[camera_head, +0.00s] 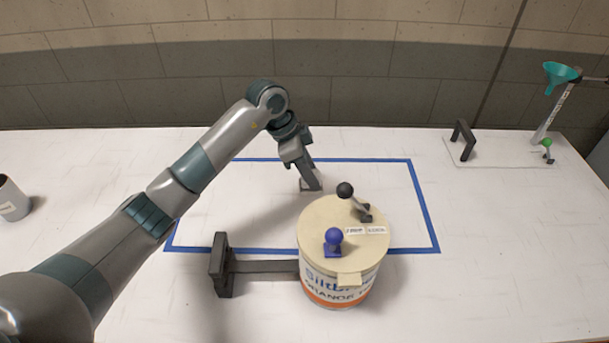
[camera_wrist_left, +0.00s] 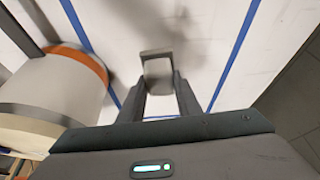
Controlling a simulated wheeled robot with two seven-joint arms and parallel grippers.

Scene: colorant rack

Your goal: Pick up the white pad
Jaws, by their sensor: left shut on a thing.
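My left gripper (camera_head: 311,183) reaches down inside the blue taped rectangle, behind the tub. In the left wrist view its two fingers (camera_wrist_left: 161,97) are shut on the small white pad (camera_wrist_left: 158,69), which looks pale grey with a darker far edge. In the head view only a small pale part of the pad (camera_head: 306,187) shows at the fingertips. Whether the pad touches the table is hard to tell. My right gripper is not in view.
A cream tub (camera_head: 318,221) with blue and black knobs stands close in front of the gripper; a dark bracket (camera_head: 222,265) joins its left side. A clear plate with a black handle (camera_head: 464,140) lies at the back right. A cup (camera_head: 12,200) stands far left.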

